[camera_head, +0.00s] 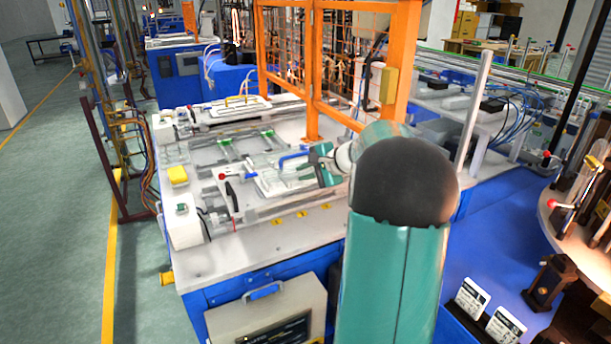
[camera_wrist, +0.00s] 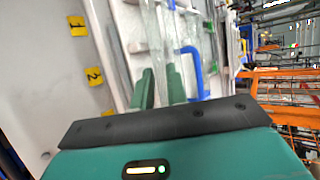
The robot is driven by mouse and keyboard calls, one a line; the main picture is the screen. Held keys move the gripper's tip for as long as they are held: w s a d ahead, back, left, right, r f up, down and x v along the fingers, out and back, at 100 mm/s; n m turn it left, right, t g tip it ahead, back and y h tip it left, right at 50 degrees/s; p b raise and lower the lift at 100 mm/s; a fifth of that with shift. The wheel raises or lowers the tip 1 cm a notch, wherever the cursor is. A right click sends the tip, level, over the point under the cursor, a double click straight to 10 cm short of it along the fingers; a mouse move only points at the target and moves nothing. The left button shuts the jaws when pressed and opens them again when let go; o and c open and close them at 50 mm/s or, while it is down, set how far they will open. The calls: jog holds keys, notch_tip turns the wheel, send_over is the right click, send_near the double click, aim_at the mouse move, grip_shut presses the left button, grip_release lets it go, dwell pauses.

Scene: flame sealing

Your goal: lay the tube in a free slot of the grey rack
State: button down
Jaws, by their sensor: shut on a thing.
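My gripper (camera_head: 317,166) is over the machine table, low at the right end of the pale grey rack (camera_head: 268,182). In the wrist view its two green fingers (camera_wrist: 160,84) point at the rack (camera_wrist: 129,30) and are close together, shut on the tube. The tube (camera_wrist: 159,52) looks like a clear glass strip running up from between the fingers. Its ends and its contact with the rack are hard to make out. Other clear strips lie beside it, so I cannot tell which slots are free. The tube is too small to pick out in the head view.
A blue handle (camera_head: 293,156) stands beside my gripper and also shows close to the right finger in the wrist view (camera_wrist: 194,66). Yellow number labels (camera_wrist: 93,76) line the table's near edge. An orange mesh guard (camera_head: 300,70) rises behind.

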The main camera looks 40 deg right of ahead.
jog(key=shift+f, duration=0.55)
jog(key=c, duration=1.4)
grip_release()
jog(key=shift+f, duration=0.15)
